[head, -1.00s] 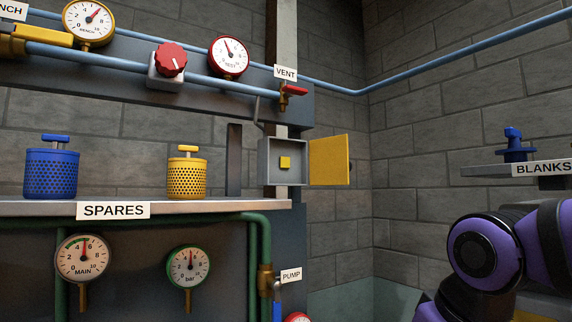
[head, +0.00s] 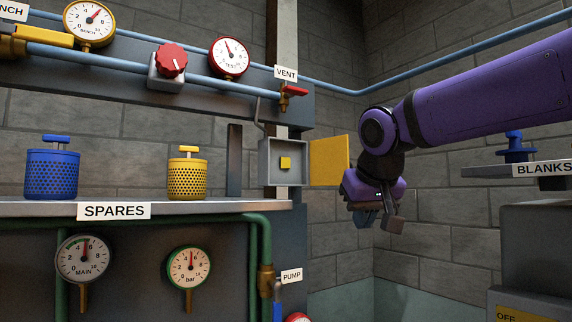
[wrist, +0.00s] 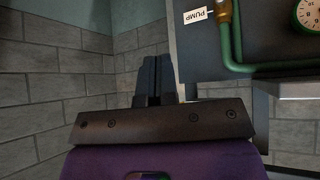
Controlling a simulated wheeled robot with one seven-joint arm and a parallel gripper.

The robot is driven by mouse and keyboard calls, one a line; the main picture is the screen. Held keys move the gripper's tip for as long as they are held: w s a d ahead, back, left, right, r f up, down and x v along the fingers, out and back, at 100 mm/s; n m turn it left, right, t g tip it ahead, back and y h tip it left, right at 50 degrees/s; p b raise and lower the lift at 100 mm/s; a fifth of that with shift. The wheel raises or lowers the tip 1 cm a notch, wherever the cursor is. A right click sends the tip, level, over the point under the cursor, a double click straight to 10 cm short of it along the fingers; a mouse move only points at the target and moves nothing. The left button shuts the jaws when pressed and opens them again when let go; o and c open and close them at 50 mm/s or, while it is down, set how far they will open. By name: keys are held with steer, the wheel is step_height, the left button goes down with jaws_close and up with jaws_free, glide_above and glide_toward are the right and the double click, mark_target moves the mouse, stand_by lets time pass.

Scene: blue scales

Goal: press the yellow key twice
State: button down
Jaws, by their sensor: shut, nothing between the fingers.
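The box's yellow door (head: 328,161) stands swung open to the right. My gripper (head: 377,226) hangs below and to the right of the door, pointing down, apart from the key. In the wrist view the two dark fingers (wrist: 153,80) lie together, shut and empty. The key is not in the wrist view.
The VENT valve with a red handle (head: 294,91) sits above the box. The SPARES shelf (head: 180,207) at left bears a blue canister (head: 52,172) and a yellow canister (head: 187,176). The BLANKS shelf (head: 480,171) is at right.

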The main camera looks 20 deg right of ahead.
mark_target(285, 163)
steer(key=w+a+r+m+t+h, duration=0.1)
steer(key=w+a+r+t, duration=0.1)
steer(key=w+r, duration=1)
steer(key=w+a, duration=0.1)
steer(key=w, duration=0.1)
steer(key=shift+w+a+r+m+t+h, duration=0.2)
steer(key=shift+w+m+t+h, duration=0.1)
steer(key=shift+m, duration=0.1)
steer(key=shift+w+a, duration=0.35)
steer(key=shift+w, duration=1.05)
steer(key=shift+w+a, duration=0.35)
steer(key=shift+w, duration=1.1)
steer(key=shift+w+a, duration=0.35)
steer(key=shift+w, duration=1.05)
steer(key=shift+w, duration=0.15)
steer(key=shift+w+a, duration=0.1)
steer(key=shift+w, duration=0.15)
steer(key=shift+w+a, duration=0.1)
steer(key=shift+w, duration=0.25)
steer(key=shift+s, duration=0.15)
steer(key=shift+s+d, duration=0.2)
steer(key=shift+s, duration=0.4)
